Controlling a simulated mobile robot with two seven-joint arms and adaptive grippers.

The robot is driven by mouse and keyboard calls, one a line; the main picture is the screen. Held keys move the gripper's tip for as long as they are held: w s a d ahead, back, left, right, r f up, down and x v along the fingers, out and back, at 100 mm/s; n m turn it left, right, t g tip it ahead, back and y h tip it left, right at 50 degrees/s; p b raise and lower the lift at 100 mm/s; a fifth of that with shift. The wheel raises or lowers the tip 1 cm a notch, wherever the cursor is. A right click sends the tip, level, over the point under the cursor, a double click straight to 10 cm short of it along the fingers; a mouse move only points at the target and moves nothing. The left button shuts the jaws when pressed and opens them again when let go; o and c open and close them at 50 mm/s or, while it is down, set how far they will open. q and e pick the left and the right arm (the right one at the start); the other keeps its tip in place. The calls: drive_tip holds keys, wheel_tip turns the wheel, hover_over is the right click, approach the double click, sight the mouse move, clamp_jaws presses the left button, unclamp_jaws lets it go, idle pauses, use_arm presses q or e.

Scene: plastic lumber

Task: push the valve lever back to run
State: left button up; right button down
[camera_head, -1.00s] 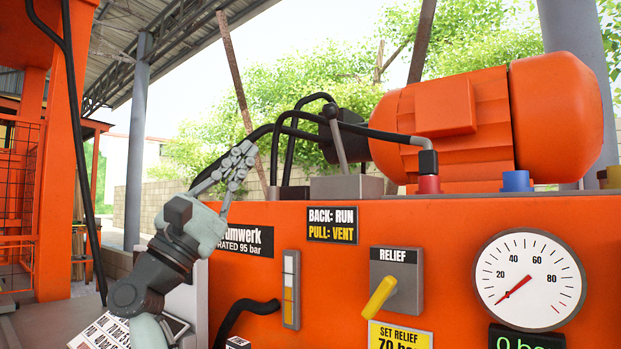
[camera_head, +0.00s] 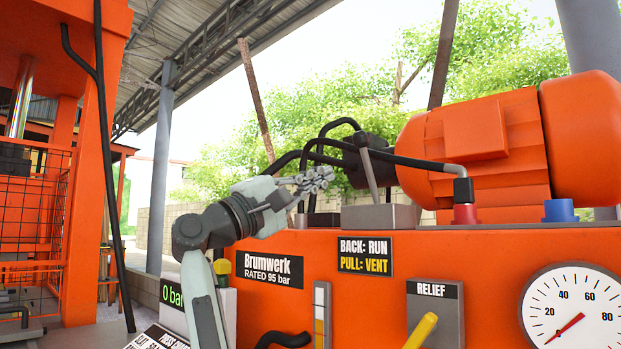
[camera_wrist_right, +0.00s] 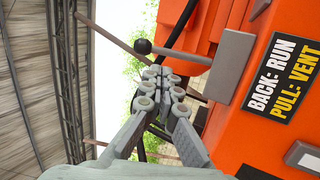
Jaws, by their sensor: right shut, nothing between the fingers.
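The valve lever (camera_head: 369,172) is a thin grey rod with a dark ball knob on top. It rises from a grey block (camera_head: 380,217) on the orange machine and tilts slightly left in the head view. In the right wrist view the lever (camera_wrist_right: 178,54) shows its ball just beyond the fingers. My right gripper (camera_head: 326,178) is shut and empty, its fingertips left of the rod, below the knob's height; contact cannot be told. It also shows in the right wrist view (camera_wrist_right: 163,82). The label "BACK: RUN, PULL: VENT" (camera_head: 365,256) is below the block. My left gripper is out of view.
Black hoses (camera_head: 330,140) arch behind the lever. The orange motor (camera_head: 490,150) stands to its right. A relief valve with a yellow handle (camera_head: 421,331) and a round gauge (camera_head: 578,312) are on the front panel. An orange frame with mesh (camera_head: 35,215) is at left.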

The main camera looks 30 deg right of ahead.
sight(363, 155)
drive_tip(key=p+x, duration=0.1)
drive_tip(key=x, duration=0.7)
drive_tip(key=shift+r, duration=0.1)
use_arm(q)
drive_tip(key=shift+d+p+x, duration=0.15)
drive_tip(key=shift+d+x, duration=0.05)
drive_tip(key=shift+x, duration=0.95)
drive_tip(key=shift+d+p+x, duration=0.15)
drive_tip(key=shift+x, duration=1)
use_arm(e)
drive_tip(key=shift+w+d+r, duration=0.15)
drive_tip(key=shift+d, duration=0.35)
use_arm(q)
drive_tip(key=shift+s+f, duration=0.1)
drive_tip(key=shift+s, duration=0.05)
